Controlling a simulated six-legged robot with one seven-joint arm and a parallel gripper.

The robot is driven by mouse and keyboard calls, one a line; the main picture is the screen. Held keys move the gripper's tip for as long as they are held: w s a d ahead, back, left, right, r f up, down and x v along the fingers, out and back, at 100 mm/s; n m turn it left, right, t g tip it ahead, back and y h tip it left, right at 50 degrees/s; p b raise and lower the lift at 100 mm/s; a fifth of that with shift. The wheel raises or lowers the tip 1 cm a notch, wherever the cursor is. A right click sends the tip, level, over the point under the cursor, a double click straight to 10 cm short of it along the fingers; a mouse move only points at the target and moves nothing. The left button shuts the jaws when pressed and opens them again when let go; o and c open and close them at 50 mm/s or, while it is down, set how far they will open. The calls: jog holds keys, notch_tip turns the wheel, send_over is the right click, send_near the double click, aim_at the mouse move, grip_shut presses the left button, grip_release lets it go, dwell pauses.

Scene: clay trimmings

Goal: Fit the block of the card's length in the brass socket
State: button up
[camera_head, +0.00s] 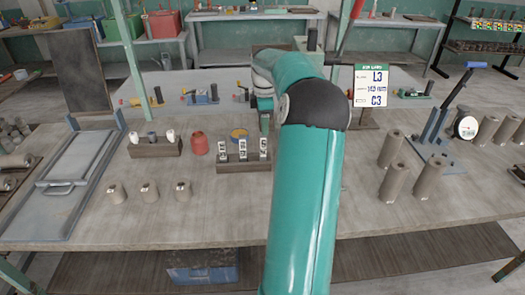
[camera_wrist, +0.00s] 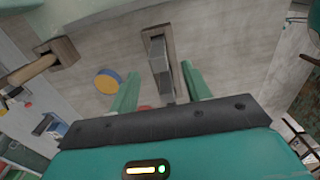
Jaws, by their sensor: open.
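A card (camera_head: 375,86) with a green top stands at the back right and reads L3 and C3; its middle line is too small to read surely. Three pale blocks with dark marks (camera_head: 243,149) stand in a wooden rack (camera_head: 243,164) left of my arm. My arm hides part of the table in the head view. I cannot make out a brass socket.
A red jar (camera_head: 199,144) and a round yellow and blue thing (camera_head: 238,134) stand beside the rack. Beige cylinders (camera_head: 394,180) and a blue lever tool (camera_head: 440,125) are at right. A framed board (camera_head: 72,165) lies at left.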

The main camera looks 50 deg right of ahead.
aim_at(263, 145)
jog(key=f, duration=1)
jog(key=shift+w, duration=0.25)
jog(key=shift+c, duration=0.2)
grip_shut()
